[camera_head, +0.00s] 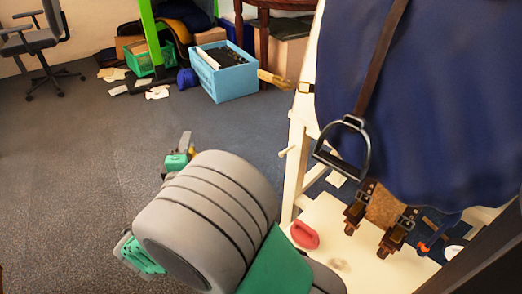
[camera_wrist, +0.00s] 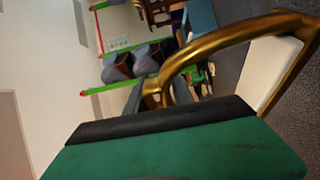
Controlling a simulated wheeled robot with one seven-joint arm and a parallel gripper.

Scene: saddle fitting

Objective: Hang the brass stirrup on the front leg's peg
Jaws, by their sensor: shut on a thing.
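The brass stirrup (camera_wrist: 215,50) is in the wrist view, its curved arm arching from the middle to the upper right. My gripper (camera_wrist: 165,112) is shut on it; a green finger with a black pad fills the lower part and hides the gripped portion. In the head view my gripper (camera_head: 181,152) shows partly beyond my grey wrist, and the stirrup is not clearly visible there. The peg (camera_head: 287,150) sticks out leftward from the white front leg (camera_head: 296,165), empty. My gripper is left of the peg, apart from it.
A dark stirrup (camera_head: 366,148) hangs on a leather strap beside the blue cloth (camera_head: 430,100), right of the peg. A red object (camera_head: 304,235) and buckled straps (camera_head: 391,238) lie lower on the white stand. A blue crate (camera_head: 229,82) stands behind. Carpet left is clear.

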